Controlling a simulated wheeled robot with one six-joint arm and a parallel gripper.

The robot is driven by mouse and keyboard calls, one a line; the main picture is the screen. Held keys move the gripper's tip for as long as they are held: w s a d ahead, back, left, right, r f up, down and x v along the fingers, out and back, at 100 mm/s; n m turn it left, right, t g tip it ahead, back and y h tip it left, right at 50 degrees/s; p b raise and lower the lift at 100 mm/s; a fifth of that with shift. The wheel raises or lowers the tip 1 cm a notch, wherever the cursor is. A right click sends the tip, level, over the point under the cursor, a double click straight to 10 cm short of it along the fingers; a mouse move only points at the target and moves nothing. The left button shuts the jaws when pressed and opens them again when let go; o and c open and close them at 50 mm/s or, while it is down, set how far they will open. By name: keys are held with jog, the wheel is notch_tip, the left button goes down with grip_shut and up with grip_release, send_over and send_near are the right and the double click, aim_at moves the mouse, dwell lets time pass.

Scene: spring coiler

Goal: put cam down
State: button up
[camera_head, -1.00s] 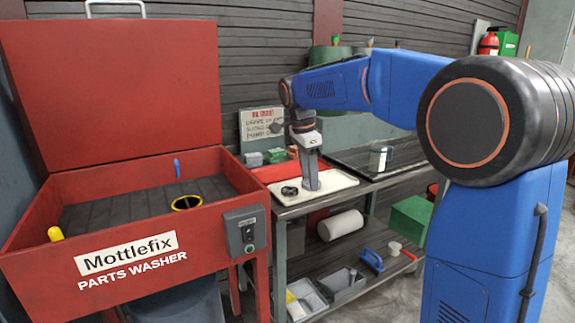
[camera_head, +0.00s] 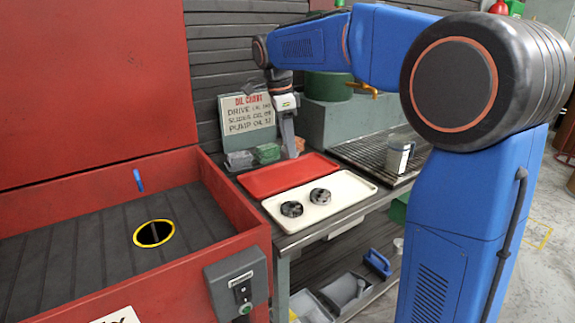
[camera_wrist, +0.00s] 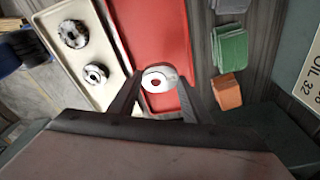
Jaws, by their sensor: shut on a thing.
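My gripper (camera_head: 289,153) points down at the far side of the red tray (camera_head: 285,178). In the wrist view my gripper (camera_wrist: 160,88) is shut on a pale metal cam (camera_wrist: 167,75), with one finger on each side. Whether the cam touches the tray is unclear. In the head view I cannot make the held cam out. Two dark round metal parts (camera_head: 291,209) (camera_head: 320,196) lie apart on the white tray (camera_head: 352,190). The visible part of the red tray is bare.
Grey (camera_head: 238,160), green (camera_head: 267,152) and orange (camera_head: 300,144) blocks stand behind the red tray, close to my gripper. An oil chart sign (camera_head: 248,118) is behind them. A metal mug (camera_head: 398,157) stands right. The red parts washer (camera_head: 235,215) is left.

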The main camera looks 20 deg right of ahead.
aim_at(289, 175)
jog(key=shift+f, duration=3.3)
jog(key=o, duration=1.2)
jog(key=shift+f, duration=0.1)
jog(key=r, duration=0.4)
jog(key=a+r, duration=0.1)
jog(key=r, duration=0.7)
jog(key=shift+a, duration=0.4)
jog(key=shift+s, duration=0.1)
